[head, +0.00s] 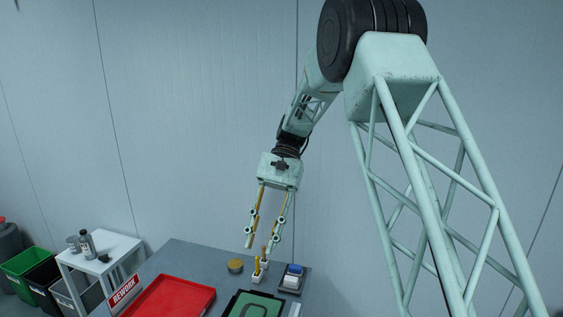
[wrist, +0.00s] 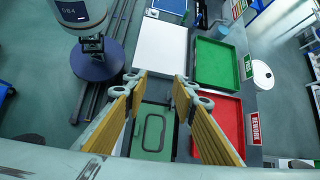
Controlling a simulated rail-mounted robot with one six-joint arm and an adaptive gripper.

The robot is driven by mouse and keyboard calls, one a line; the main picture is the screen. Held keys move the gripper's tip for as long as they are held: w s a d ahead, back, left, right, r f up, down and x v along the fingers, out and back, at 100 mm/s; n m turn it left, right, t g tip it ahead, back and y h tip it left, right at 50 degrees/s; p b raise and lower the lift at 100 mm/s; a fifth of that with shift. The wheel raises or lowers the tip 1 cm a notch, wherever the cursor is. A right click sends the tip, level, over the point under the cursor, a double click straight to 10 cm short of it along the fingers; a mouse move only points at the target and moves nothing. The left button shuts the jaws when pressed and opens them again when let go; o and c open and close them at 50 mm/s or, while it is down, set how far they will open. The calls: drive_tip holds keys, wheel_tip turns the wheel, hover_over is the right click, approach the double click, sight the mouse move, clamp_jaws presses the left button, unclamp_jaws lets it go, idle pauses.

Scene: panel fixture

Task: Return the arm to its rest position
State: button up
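My gripper (head: 259,246) hangs from the arm above the grey worktable (head: 190,255), pointing downward in the head view. Its two long yellow-brown fingers are spread apart, with nothing between them. The gap between the fingertips also shows in the wrist view (wrist: 160,79). Below the gripper, the green panel (head: 257,304) lies in a dark frame at the table's front. The same green panel, with a dark rounded outline, shows between the fingers in the wrist view (wrist: 152,135). The arm is raised and bent over the table.
A red tray (head: 180,297) and a REWORK sign (head: 123,290) are at the table's left. Small white holders (head: 257,278), a round brass-coloured piece (head: 235,266) and a blue-and-white switch box (head: 292,278) stand near the gripper. A green tray (wrist: 213,62) lies beside a white board (wrist: 160,48).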

drive_tip(key=s+d+r+n+t+h+b, duration=0.1)
drive_tip(key=s+d+r+t, duration=0.2)
drive_tip(key=s+d+r, duration=0.45)
drive_tip(key=s+d+r+t+b, duration=0.25)
drive_tip(key=s+d+r, duration=0.25)
drive_tip(key=s+d, duration=0.4)
drive_tip(key=s+d+f+t, duration=0.1)
drive_tip(key=s+d+t, duration=0.1)
drive_tip(key=s, duration=0.5)
drive_tip(key=s+d+f+n+t+h+b, duration=0.1)
drive_tip(key=s+d, duration=0.3)
drive_tip(key=s, duration=0.4)
drive_tip(key=s+d+f+t+h+b, duration=0.1)
drive_tip(key=s+d+t, duration=0.2)
drive_tip(key=s, duration=0.4)
drive_tip(key=shift+s+d+f+n, duration=0.3)
drive_tip(key=shift+s+d+f, duration=0.05)
drive_tip(key=shift+d, duration=0.15)
